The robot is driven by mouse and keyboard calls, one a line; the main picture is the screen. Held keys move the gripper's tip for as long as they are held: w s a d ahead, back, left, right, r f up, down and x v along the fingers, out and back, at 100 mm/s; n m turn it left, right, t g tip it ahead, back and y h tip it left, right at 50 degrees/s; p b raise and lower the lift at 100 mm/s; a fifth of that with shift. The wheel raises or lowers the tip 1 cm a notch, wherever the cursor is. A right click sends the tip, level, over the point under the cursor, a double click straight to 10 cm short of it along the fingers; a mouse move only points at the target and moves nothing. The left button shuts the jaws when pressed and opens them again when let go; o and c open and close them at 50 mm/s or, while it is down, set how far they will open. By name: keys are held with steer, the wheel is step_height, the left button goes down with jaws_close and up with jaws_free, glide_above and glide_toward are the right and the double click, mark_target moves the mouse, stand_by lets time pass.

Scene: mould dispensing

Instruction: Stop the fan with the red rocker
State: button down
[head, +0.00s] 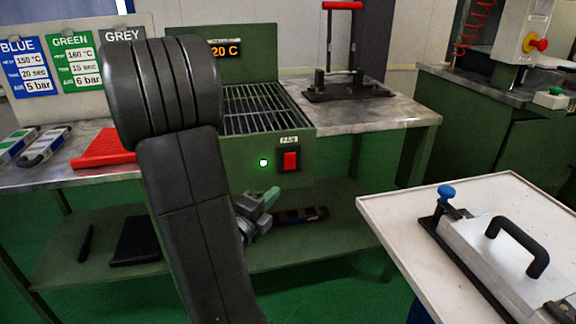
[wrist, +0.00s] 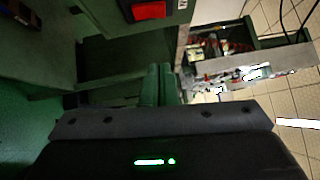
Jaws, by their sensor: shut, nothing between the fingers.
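The red rocker (head: 290,161) sits in a black frame under a "FAN" label on the front of the green cooling box (head: 234,172). A green lamp (head: 263,162) beside it is lit. The rocker also shows at the top edge of the wrist view (wrist: 149,10). My gripper (head: 271,197) has green fingers and is below and slightly left of the rocker, apart from it in the picture. In the wrist view its fingers (wrist: 159,70) are together and empty, below the rocker. Whether the fan turns cannot be seen.
My arm covers the box's left side. A metal grille (head: 262,108) tops the box, with a display (head: 225,50) behind. A red-handled press (head: 342,60) stands right. A white table (head: 400,222) with a mould (head: 500,268) is at front right. A shelf (head: 190,268) lies below.

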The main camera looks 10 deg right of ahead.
steer(key=shift+w, duration=0.1)
glide_toward(296, 157)
steer(key=d, duration=0.4)
steer(key=w, duration=0.3)
steer(key=shift+w+r, duration=0.1)
steer(key=shift+w, duration=0.5)
steer(key=shift+w+b, duration=0.1)
steer(key=shift+b, duration=0.3)
steer(key=shift+w+r, duration=0.1)
steer(key=shift+w, duration=0.05)
steer(key=shift+r, duration=0.1)
